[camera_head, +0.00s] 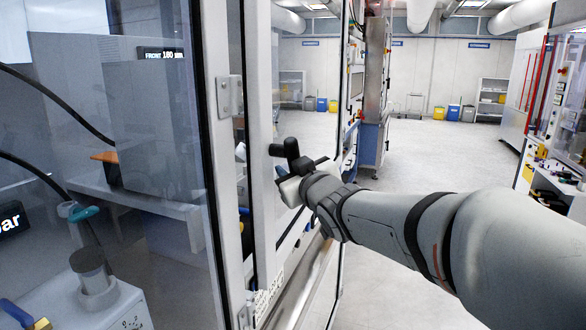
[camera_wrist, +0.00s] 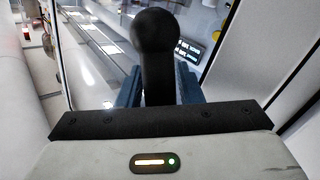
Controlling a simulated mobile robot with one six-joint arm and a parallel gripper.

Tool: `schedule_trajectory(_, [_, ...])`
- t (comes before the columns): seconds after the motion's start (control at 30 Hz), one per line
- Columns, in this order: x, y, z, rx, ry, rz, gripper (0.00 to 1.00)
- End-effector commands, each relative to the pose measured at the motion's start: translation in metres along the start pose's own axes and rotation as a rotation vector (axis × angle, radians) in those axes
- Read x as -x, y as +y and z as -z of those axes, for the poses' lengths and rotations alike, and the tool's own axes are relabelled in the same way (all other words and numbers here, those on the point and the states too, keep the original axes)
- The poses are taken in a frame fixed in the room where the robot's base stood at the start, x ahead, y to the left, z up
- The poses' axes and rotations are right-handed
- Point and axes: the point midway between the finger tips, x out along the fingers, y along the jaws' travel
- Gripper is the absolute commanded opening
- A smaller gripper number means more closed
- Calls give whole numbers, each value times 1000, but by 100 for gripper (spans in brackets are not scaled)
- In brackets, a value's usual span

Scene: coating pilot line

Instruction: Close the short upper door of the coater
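The coater's glazed door (camera_head: 262,70) stands at centre-left in the head view, seen at a steep angle. I cannot tell from these frames how far it is open. A black handle (camera_head: 285,149) with a rounded end juts from the door frame. My gripper (camera_head: 298,168) is at this handle, at the end of my arm coming from the right. In the wrist view the black handle (camera_wrist: 157,50) stands upright between my two blue-grey fingers (camera_wrist: 159,90), which lie close against both sides of its stem. The handle's lower part is hidden behind the gripper body.
A large clear pane (camera_head: 130,130) with a metal hinge (camera_head: 229,96) fills the left, with equipment behind it. A steel-sided cabinet (camera_head: 376,90) stands beyond the door. The grey floor (camera_head: 420,150) is open behind my arm. More machines (camera_head: 560,110) line the right.

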Motion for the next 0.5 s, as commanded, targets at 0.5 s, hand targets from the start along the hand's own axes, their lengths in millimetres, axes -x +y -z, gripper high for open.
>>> schedule_trajectory(0.5, [0, 1, 0, 0, -1, -1, 0])
